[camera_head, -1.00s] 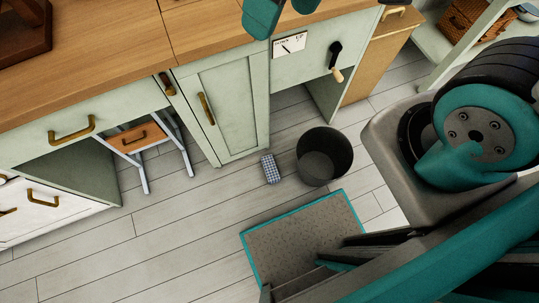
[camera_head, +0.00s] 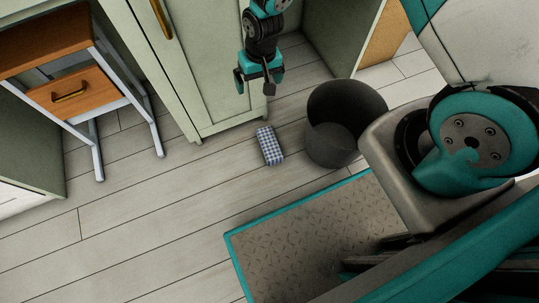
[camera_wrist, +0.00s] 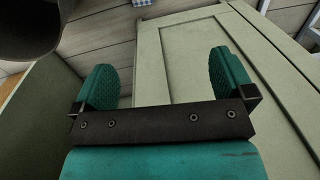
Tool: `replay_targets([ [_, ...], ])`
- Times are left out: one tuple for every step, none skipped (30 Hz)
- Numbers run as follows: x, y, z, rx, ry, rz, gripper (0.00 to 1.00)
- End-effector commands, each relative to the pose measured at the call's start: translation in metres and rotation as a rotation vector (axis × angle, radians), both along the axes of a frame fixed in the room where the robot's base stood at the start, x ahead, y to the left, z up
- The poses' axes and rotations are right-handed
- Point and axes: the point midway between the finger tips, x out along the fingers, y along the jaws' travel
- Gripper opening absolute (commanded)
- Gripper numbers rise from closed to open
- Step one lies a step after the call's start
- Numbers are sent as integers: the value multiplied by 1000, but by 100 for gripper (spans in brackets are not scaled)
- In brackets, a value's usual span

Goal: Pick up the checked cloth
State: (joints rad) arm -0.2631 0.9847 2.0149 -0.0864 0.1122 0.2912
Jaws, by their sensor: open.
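The checked cloth (camera_head: 269,146), blue and white and folded into a small oblong, lies on the floor in front of the green cabinet door. A small part of the cloth (camera_wrist: 142,3) shows at the top edge of the wrist view. My gripper (camera_head: 255,86) hangs in front of the cabinet, above and a little beyond the cloth in the picture, apart from it. In the wrist view my gripper (camera_wrist: 165,75) has its two teal fingers wide apart with nothing between them.
A dark round bin (camera_head: 343,125) stands just right of the cloth. The green cabinet (camera_head: 200,85) rises close behind it. A small wooden-drawer table (camera_head: 75,85) with pale metal legs stands at the left. The plank floor (camera_head: 150,225) left of the cloth is clear.

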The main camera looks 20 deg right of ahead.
Motion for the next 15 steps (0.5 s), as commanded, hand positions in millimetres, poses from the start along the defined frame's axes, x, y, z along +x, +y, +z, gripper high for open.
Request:
replay_targets([
  [-3, -5, -63, -19, 10, -14, 100],
  [-3, -7, -83, -27, 10, -22, 100],
  [-5, -11, -108, -39, 11, -33, 100],
  [-6, -13, -125, -47, 10, -40, 100],
  [-8, -15, -140, -55, 11, -46, 100],
  [-9, -18, -158, -63, 11, -53, 100],
  [-11, -20, -169, -69, 11, -57, 100],
  [-11, -21, -179, -74, 10, -61, 100],
  [-13, -23, -189, -80, 9, -66, 100],
  [-14, -24, -195, -83, 10, -69, 100],
  [-15, -25, -200, -85, 10, -71, 100],
  [-15, -26, -206, -88, 10, -73, 100],
  [-16, -26, -210, -89, 9, -74, 100],
  [-16, -27, -214, -90, 9, -74, 100],
  [-16, -27, -221, -91, 9, -75, 100],
])
